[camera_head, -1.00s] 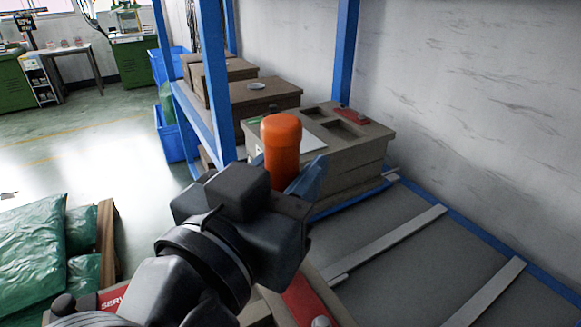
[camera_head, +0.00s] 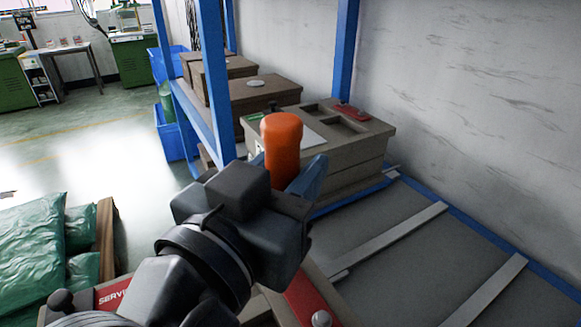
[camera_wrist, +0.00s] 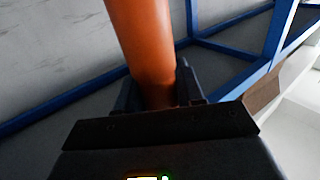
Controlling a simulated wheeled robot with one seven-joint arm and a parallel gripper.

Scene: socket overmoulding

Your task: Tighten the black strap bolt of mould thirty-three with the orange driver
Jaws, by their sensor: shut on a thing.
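The orange driver (camera_head: 283,140) stands nearly upright in my gripper (camera_head: 290,180), its rounded handle end up. The blue fingers are shut on it. In the wrist view the orange handle (camera_wrist: 143,45) runs up out of the frame from between the dark fingers of my gripper (camera_wrist: 160,90). The driver's lower end is hidden behind my wrist. A brown mould (camera_head: 345,150) with two square pockets and a red piece (camera_head: 351,112) on top sits on the bench behind the driver. I see no readable number and cannot make out a black strap bolt.
More brown moulds (camera_head: 265,95) sit on the blue-framed rack (camera_head: 212,80) behind. The grey bench top (camera_head: 400,270) with pale strips is clear at right, against the wall. Green sacks (camera_head: 35,240) lie at lower left. Blue bins (camera_head: 170,130) stand beside the rack.

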